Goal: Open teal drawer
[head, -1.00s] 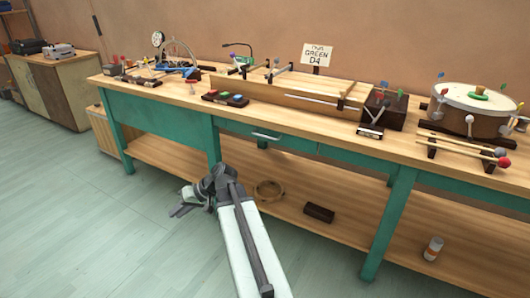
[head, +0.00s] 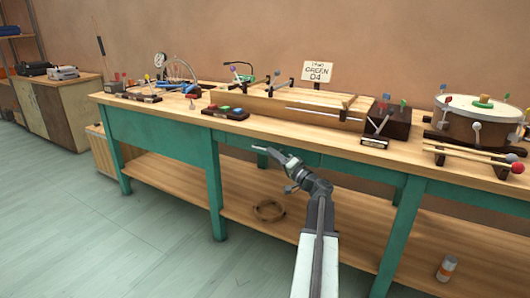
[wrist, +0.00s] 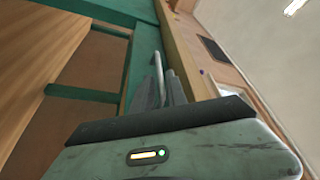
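The teal drawer (head: 236,139) is in the front of the workbench, under its wooden top. Its front looks flush with the frame. The drawer's pale metal handle (head: 259,149) is partly hidden by my gripper (head: 272,152), which is right at it in the head view. In the wrist view my gripper's fingers (wrist: 163,88) point toward the teal front, and a pale bar, seemingly the handle (wrist: 158,68), shows at the fingertips. The fingers look close together. I cannot tell whether they grip the handle or only stand around or beside it.
The workbench top (head: 180,115) overhangs just above my gripper. A teal leg (head: 214,190) stands to the left and another (head: 399,240) to the right. A lower shelf (head: 190,180) holds a ring (head: 269,211) and a can (head: 446,268). The floor at left is clear.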

